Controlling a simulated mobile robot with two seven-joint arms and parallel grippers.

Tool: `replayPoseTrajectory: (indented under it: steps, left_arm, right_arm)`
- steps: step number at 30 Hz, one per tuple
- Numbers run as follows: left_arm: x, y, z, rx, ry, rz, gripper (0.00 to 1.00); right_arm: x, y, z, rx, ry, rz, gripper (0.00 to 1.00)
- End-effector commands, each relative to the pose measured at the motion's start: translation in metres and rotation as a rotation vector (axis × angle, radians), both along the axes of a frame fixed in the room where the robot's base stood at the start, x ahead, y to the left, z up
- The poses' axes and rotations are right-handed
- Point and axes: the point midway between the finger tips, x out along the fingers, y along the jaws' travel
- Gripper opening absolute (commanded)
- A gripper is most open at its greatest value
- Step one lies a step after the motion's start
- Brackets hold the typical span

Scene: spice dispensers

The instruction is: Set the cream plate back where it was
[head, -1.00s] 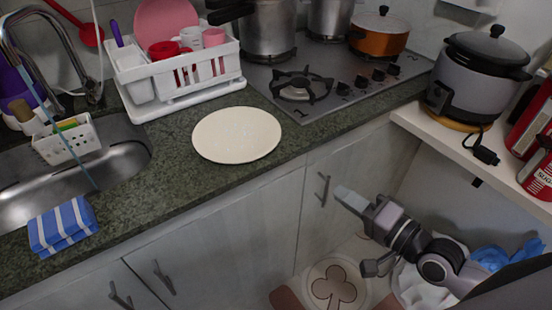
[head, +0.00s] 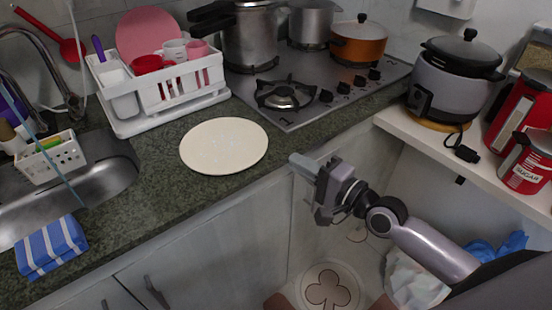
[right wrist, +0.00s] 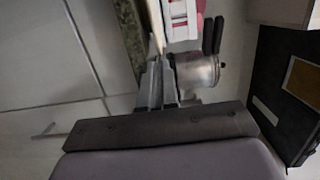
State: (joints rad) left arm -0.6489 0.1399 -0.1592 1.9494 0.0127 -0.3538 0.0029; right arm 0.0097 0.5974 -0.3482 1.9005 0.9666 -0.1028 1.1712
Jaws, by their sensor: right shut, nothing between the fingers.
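The cream plate (head: 223,146) lies flat on the dark green countertop, in front of the white dish rack (head: 172,98) and left of the hob. My right gripper (head: 303,164) is at the counter's front edge, to the right of the plate and apart from it. Its fingers point left toward the plate, shut and empty. In the right wrist view the fingers (right wrist: 165,75) are close together, with a thin pale strip beyond them that may be the plate seen edge-on. My left gripper is not in view.
The rack holds a pink plate (head: 150,35) and red, white and pink cups. A hob (head: 300,105) with pots stands to the right. The sink (head: 70,185) and a striped blue cloth (head: 50,248) are at left. Counter around the plate is clear.

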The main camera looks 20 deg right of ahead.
Motion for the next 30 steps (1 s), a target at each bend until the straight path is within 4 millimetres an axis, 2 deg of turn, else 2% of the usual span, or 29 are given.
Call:
replayPoseTrajectory:
  steps: [3,9,15,30]
  left_arm:
    - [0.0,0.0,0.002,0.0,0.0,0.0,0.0]
    - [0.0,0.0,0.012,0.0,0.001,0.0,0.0]
    - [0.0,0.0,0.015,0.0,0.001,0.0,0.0]
    - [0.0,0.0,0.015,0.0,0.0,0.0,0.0]
  right_arm:
    - [0.017,0.009,0.002,0.001,-0.003,-0.001,0.0]
    - [0.023,0.032,0.002,0.002,0.0,0.0,0.0]
    - [0.026,0.045,0.001,0.001,0.0,0.0,0.0]
    - [0.027,0.047,0.0,-0.001,0.0,0.0,0.0]
